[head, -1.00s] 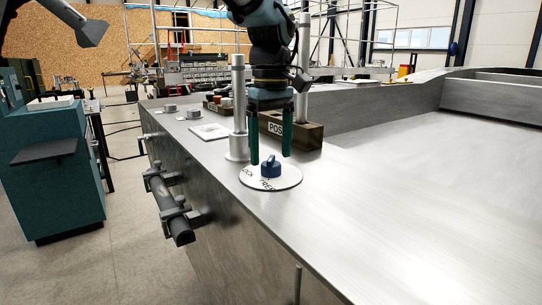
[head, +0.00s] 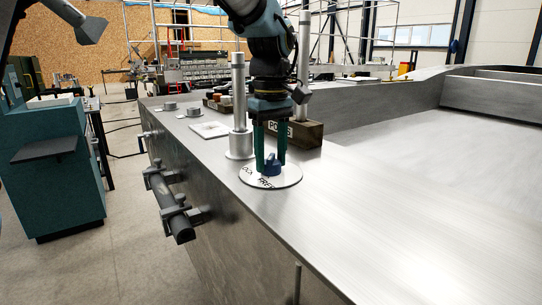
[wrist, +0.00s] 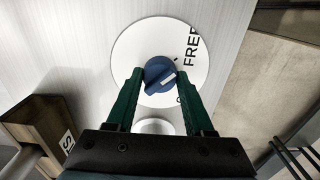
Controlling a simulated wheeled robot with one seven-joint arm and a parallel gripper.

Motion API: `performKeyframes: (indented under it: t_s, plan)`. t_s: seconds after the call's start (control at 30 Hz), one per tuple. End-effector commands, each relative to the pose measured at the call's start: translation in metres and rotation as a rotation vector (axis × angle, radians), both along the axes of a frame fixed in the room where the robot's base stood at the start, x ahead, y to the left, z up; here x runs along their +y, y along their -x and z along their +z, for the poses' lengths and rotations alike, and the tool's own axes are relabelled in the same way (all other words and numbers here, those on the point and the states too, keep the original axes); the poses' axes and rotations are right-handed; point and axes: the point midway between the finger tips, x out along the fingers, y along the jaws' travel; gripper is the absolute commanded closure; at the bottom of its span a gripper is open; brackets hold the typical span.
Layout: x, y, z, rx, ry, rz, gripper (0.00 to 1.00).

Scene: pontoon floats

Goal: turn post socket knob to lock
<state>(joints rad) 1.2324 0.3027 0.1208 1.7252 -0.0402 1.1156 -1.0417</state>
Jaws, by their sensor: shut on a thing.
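The blue knob (head: 273,165) sits in the middle of a round white dial plate (head: 285,180) on the metal deck. The dial carries black lettering; "FREE" is readable in part, and another word is partly hidden. In the wrist view my gripper (wrist: 160,82) is shut on the knob.
A metal post (head: 239,105) in a round socket stands just behind the dial. A wooden box with a lettered label (head: 280,129) holds another post behind my gripper. A white card (head: 209,130) and round fittings (head: 170,106) lie farther back. The deck to the right is clear.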

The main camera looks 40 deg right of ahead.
Motion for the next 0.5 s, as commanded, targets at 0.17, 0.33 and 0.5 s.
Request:
performKeyframes:
  t_s: [0.17,0.33,0.5]
  plan:
    - [0.0004,-0.0001,0.0000,0.000,-0.001,0.000,0.89]
    - [0.0005,-0.0001,0.0001,0.000,-0.001,0.000,1.00]
    - [0.0006,-0.0001,0.0004,0.001,-0.002,-0.015,1.00]
